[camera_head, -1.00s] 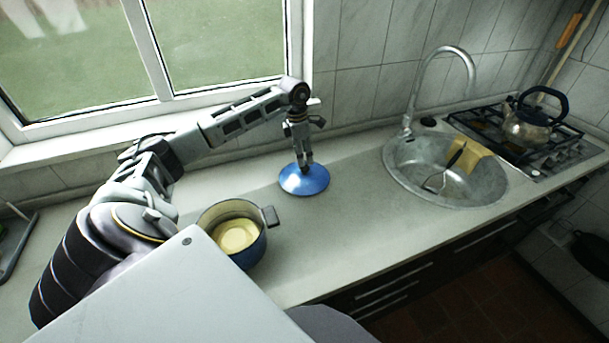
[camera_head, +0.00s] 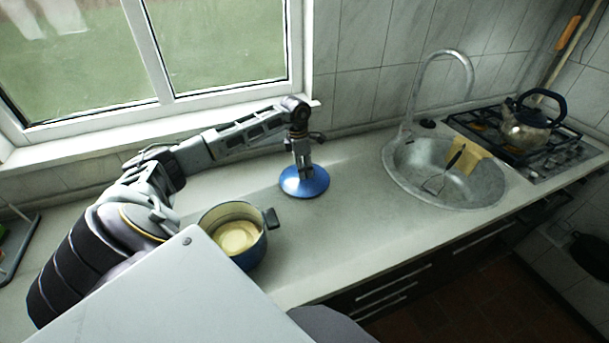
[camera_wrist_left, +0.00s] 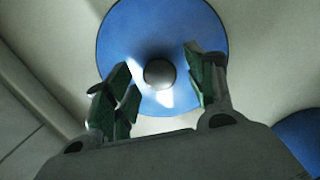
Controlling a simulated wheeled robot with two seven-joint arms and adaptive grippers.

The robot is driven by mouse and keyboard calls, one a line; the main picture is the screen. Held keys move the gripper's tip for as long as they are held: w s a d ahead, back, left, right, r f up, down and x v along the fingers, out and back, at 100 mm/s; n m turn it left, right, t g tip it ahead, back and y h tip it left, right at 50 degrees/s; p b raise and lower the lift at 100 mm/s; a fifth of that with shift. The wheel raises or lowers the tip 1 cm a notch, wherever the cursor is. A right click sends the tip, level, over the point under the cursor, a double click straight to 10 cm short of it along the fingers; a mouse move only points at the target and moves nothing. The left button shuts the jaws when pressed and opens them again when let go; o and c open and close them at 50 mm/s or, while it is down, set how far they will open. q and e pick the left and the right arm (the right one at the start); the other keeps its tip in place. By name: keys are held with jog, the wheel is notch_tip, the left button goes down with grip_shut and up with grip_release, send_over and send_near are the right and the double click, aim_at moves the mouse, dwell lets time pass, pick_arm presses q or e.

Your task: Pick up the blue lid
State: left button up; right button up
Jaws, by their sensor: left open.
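The blue lid (camera_head: 304,187) lies on the counter, a round disc; in the left wrist view the lid (camera_wrist_left: 150,35) fills the upper middle. Its dark round knob (camera_wrist_left: 159,73) shows near its centre. My left gripper (camera_head: 303,177) is right above the lid, pointing down. In the left wrist view its fingers (camera_wrist_left: 162,82) are apart, one on each side of the knob as seen from there. Whether they touch the knob is not clear. My right gripper is out of view.
A blue pot (camera_head: 249,254) with a cream inside stands left of the lid and nearer. To the right are the sink (camera_head: 405,180) with a yellow cloth (camera_head: 468,158), the tap (camera_head: 440,52), and a kettle (camera_head: 527,122) on the stove. The counter (camera_head: 345,225) around the lid is clear.

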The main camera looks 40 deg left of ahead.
pick_arm(q)
jog(key=shift+f, duration=0.35)
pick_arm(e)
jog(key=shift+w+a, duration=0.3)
pick_arm(q)
jog(key=c, duration=1.1)
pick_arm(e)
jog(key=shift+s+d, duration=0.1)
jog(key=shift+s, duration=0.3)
pick_arm(q)
jog(key=shift+o, duration=0.2)
jog(key=shift+r, duration=0.1)
notch_tip(320, 180, up, 10)
jog(key=shift+b, duration=0.4)
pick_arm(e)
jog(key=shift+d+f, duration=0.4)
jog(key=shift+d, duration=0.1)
